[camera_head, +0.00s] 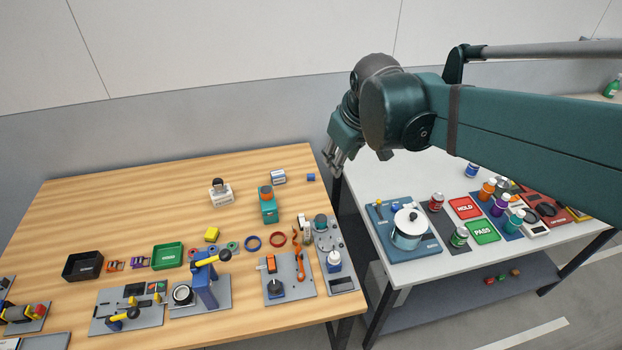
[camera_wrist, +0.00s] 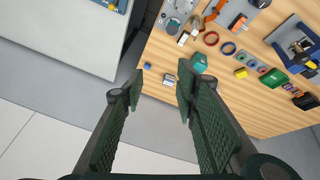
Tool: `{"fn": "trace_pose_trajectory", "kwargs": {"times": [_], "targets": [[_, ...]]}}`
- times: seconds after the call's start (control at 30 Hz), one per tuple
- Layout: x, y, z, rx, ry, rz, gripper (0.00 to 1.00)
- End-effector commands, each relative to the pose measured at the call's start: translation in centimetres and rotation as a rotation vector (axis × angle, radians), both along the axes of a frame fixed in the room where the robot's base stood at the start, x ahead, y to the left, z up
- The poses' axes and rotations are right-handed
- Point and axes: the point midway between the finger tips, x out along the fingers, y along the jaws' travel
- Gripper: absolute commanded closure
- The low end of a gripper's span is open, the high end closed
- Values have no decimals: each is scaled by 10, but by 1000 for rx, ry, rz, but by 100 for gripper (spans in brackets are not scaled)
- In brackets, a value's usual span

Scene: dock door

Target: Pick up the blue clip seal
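A small blue block (camera_head: 311,177), the likeliest match for the blue clip seal, lies on the wooden table near its back right corner. It is too small to make out its shape. In the wrist view the blue block (camera_wrist: 147,66) shows beyond and between my fingertips, closer to the left one. My gripper (camera_head: 335,160) hangs above the gap between the two tables, to the right of the block and apart from it. In the wrist view my gripper (camera_wrist: 160,84) is open, with nothing between its fingers.
A white-and-blue box (camera_head: 278,177) lies just left of the block. A teal device (camera_head: 268,206) stands nearer the front. The wooden table (camera_head: 130,205) is bare at the back left. The white table (camera_head: 375,180) on the right carries a pot (camera_head: 407,228) and several bottles.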

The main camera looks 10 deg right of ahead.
Motion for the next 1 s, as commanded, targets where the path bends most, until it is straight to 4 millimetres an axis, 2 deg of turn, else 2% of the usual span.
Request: {"fn": "trace_pose_trajectory", "kwargs": {"times": [0.47, 1.0], "targets": [[82, 0, -17, -74, 83, 175, 70], [171, -1, -61, -140, 174, 383, 70]]}}
